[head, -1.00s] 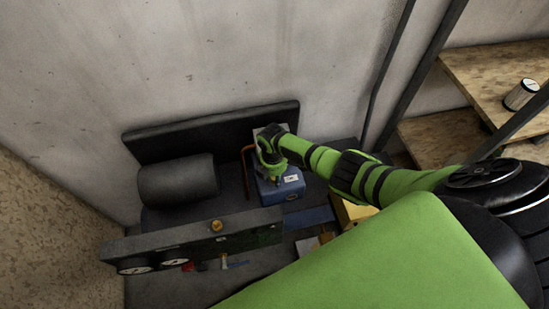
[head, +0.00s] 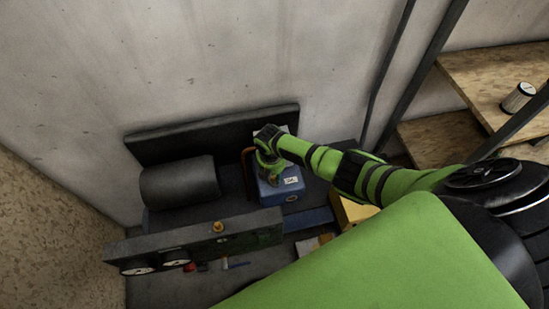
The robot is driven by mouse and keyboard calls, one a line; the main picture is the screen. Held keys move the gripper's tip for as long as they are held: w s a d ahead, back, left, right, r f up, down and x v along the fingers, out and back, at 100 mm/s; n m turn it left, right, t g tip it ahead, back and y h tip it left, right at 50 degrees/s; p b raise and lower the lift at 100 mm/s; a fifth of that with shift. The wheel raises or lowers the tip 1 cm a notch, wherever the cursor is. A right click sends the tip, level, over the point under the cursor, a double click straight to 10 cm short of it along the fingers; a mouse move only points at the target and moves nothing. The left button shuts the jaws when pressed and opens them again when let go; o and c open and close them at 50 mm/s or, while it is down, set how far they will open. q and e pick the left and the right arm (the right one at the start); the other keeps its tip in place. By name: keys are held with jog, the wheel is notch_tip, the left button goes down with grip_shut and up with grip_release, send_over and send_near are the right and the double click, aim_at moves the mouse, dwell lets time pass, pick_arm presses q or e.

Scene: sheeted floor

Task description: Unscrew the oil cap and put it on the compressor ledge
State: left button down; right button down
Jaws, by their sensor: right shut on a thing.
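The compressor has a dark cylindrical tank (head: 180,182), a blue block (head: 281,190) with a small white label, and a long dark ledge (head: 185,240) along its front. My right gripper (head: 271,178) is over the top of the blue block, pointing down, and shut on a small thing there. The oil cap is hidden by the gripper and wrist, so I cannot tell its seating. A small brass-coloured round part (head: 218,227) sits on the front ledge. My left gripper is not in view.
Two round gauges (head: 138,270) are on the ledge's front face at left. A small hammer-like tool (head: 234,264) lies below the ledge. A yellow box (head: 350,212) stands right of the compressor.

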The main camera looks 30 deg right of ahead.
jog(key=shift+s+r, duration=0.1)
jog(key=shift+r, duration=0.15)
jog(key=shift+s+r+p, duration=0.1)
jog(key=shift+r+p, duration=0.4)
jog(key=shift+p, duration=0.2)
jog(key=shift+r+p, duration=0.85)
jog(key=shift+r+p, duration=0.95)
jog(key=shift+r, duration=0.05)
jog(key=shift+r+p, duration=0.7)
jog(key=shift+r, duration=0.25)
